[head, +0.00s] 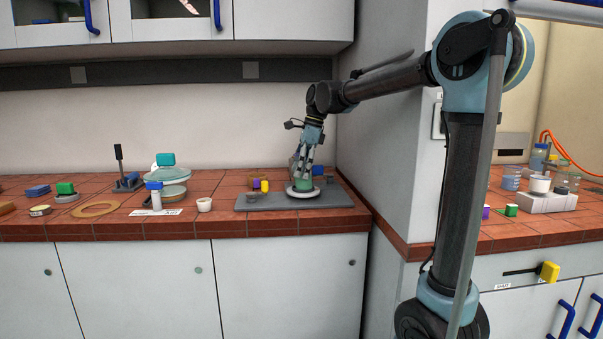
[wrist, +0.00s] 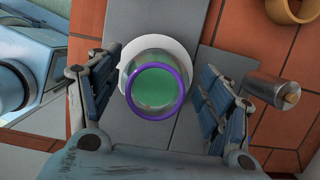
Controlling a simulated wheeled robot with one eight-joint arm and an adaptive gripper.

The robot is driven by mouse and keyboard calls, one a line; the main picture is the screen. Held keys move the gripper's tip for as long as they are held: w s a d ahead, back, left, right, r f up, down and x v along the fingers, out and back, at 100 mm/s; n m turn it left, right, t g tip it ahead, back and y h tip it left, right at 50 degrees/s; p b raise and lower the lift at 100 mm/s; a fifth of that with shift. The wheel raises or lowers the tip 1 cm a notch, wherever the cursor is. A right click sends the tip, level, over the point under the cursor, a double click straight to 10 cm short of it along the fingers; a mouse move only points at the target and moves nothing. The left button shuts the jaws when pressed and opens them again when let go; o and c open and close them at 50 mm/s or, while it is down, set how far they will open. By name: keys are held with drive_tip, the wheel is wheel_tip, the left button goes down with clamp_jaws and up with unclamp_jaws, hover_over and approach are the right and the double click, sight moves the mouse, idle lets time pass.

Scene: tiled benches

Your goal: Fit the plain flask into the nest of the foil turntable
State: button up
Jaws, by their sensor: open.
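A round vessel with a purple rim and green inside (wrist: 158,90) stands upright on a pale round disc (wrist: 128,62), on a grey board (wrist: 150,20). I take it for the flask and the disc for the turntable; no foil marking is readable. In the head view the green vessel (head: 304,184) shows below my gripper, on the white disc (head: 304,194). My gripper (wrist: 158,88) is open, one finger on each side of the vessel, with gaps between. It points down in the head view (head: 304,165). The vessel's base and any nest are hidden.
A grey metal cylinder (wrist: 268,88) is right of the right finger. A tan ring-like object (wrist: 290,8) is farther right. Yellow (head: 265,186) and purple (head: 257,184) pieces stand left of the disc. A white cup (head: 204,205) is left of the board; a wall is close on the right.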

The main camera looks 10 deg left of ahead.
drive_tip(key=v, duration=1.1)
drive_tip(key=shift+r, duration=0.2)
drive_tip(key=shift+s+d, duration=0.1)
